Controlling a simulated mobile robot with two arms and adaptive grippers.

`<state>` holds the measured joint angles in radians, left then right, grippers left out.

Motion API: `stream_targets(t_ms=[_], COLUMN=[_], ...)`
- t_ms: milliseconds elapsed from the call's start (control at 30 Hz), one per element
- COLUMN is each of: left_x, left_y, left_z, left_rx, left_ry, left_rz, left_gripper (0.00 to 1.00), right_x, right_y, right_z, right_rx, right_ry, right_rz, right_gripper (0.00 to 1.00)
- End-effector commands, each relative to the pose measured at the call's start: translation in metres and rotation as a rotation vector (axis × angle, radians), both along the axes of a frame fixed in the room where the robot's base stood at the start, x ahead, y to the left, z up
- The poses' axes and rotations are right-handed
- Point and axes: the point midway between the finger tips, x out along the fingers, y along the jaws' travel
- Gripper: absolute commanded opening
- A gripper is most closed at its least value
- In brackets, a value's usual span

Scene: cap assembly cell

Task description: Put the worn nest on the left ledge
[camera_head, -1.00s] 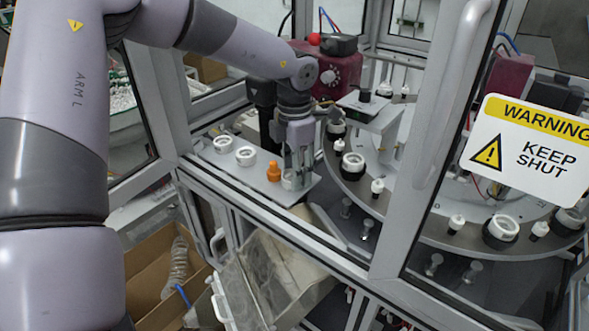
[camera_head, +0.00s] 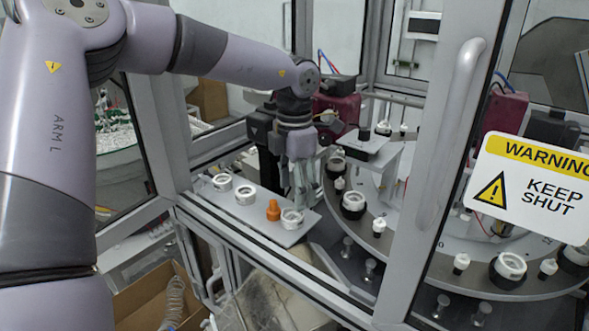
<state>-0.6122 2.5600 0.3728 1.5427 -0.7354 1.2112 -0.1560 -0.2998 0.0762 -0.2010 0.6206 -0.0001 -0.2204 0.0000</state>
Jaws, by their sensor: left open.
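A ring-shaped white nest (camera_head: 291,218) sits upright on the right end of the grey left ledge (camera_head: 258,225), close to an orange cone-shaped piece (camera_head: 273,210). Two more white rings (camera_head: 244,195) stand in a row to its left on the ledge. The frames do not clearly show which ring is worn. My left gripper (camera_head: 304,203) points down, open and empty, just behind and slightly above the nest at the ledge's right end, apart from it as far as I can see. My right gripper is not in view.
The round dial (camera_head: 376,235) behind the frame post carries several black holders with white rings (camera_head: 353,202) and small white-topped pegs. The post (camera_head: 420,160) and the door with a warning sign (camera_head: 535,188) stand to the right. A cardboard box (camera_head: 150,300) is below.

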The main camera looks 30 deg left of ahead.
Motion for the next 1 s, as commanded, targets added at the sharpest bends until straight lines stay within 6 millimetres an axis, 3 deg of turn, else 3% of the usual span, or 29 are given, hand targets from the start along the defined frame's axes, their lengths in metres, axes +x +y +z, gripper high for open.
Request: stream_targets(t_ms=[200,400,1000], left_x=[0.001,0.000,0.000], left_y=[0.000,0.000,0.000], left_z=[0.043,0.064,0.067], left_rx=[-0.001,0.000,0.000], left_ry=[-0.004,0.000,0.001], left_rz=[0.000,0.000,-0.001], left_gripper=[0.61,0.61,0.61], right_x=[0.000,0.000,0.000], right_y=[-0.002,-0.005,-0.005], right_z=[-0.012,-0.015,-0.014], right_rx=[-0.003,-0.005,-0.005], right_ry=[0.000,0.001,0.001], right_rz=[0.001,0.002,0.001], right_gripper=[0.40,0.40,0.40])
